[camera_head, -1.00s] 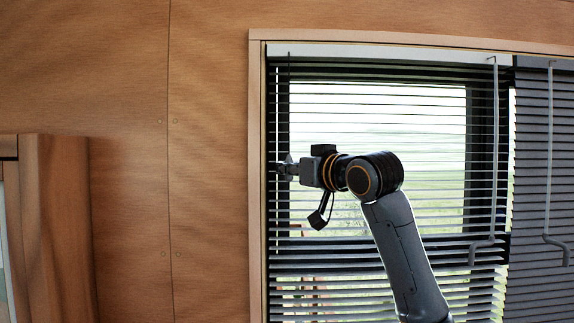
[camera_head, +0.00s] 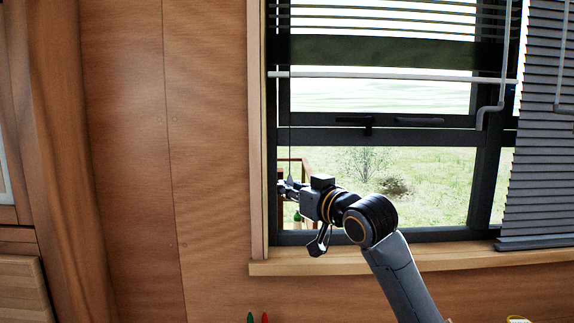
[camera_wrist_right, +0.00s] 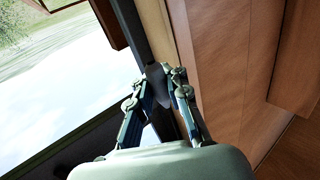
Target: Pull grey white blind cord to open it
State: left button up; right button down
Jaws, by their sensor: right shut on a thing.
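The grey white blind (camera_head: 395,76) hangs at the left part of the window. Its slats are gathered up, with the white bottom rail above the window's middle bar. The thin blind cord (camera_head: 290,120) runs straight down along the left side of the window frame. My right gripper (camera_head: 284,187) is at the cord's lower end, low by the left frame. In the right wrist view my right gripper (camera_wrist_right: 164,80) is shut on the dark cord pull (camera_wrist_right: 157,86), between its fingertips. My left gripper is not in view.
A second grey blind (camera_head: 545,140) hangs lowered at the right, with a tilt wand beside it. A wooden sill (camera_head: 420,258) runs below the window. A wood-panelled wall (camera_head: 200,140) is at the left. Coloured tips of small items (camera_head: 257,318) show at the bottom edge.

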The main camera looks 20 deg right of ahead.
notch_tip(320, 180, down, 11)
jog(key=b, duration=0.3)
jog(key=shift+f+b, duration=0.2)
jog(key=shift+b, duration=0.15)
jog(key=c, duration=1.6)
grip_release()
jog(key=shift+o, duration=1.4)
jog(key=shift+s+d+r, duration=0.15)
jog(key=shift+s, duration=0.1)
jog(key=v, duration=1.2)
jog(key=shift+s, duration=0.1)
